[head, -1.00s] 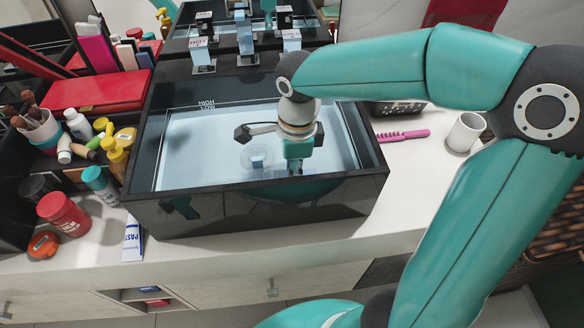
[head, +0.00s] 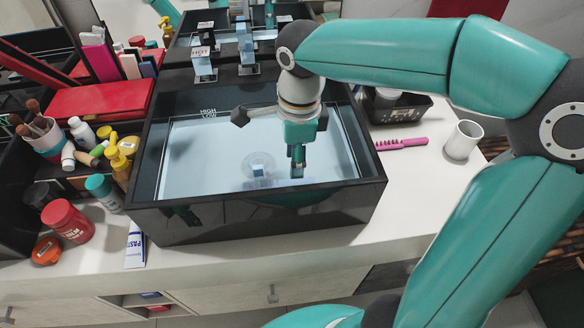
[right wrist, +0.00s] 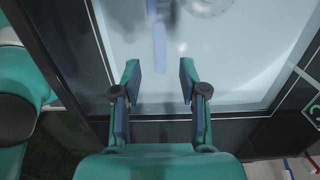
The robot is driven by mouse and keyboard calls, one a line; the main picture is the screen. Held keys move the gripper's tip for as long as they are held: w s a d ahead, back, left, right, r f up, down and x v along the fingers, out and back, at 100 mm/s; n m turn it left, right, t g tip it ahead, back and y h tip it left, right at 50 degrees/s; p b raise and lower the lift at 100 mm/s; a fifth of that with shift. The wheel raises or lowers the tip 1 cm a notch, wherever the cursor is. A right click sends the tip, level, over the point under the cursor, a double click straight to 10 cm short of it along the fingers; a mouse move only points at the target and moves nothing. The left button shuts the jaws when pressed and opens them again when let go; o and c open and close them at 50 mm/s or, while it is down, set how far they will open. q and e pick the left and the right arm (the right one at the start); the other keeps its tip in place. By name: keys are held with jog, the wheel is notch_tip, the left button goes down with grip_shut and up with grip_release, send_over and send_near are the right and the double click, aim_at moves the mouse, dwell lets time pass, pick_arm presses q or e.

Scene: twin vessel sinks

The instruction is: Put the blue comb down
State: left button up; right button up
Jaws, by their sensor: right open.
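A blurred blue bar that looks like the blue comb (right wrist: 159,45) lies on the pale basin floor in the right wrist view, beyond my fingertips and apart from them. In the head view I cannot make it out clearly. My right gripper (right wrist: 159,80) is open, with nothing between its fingers. In the head view my right gripper (head: 298,165) points down into the black-rimmed sink (head: 255,215), right of the drain (head: 258,163). My left gripper is not in view.
A pink comb (head: 402,143) lies on the white counter right of the sink, with a white cup (head: 463,140) and a black tray (head: 402,108) close by. Bottles, a red jar (head: 66,220) and a toothpaste tube (head: 135,245) crowd the left. The sink walls stand high around the gripper.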

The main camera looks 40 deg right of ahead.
aim_at(296, 181)
notch_tip(296, 181, up, 6)
jog(key=shift+d+f+p, duration=0.1)
jog(key=shift+f+p, duration=0.05)
jog(key=shift+p, duration=0.25)
jog(key=shift+s, duration=0.1)
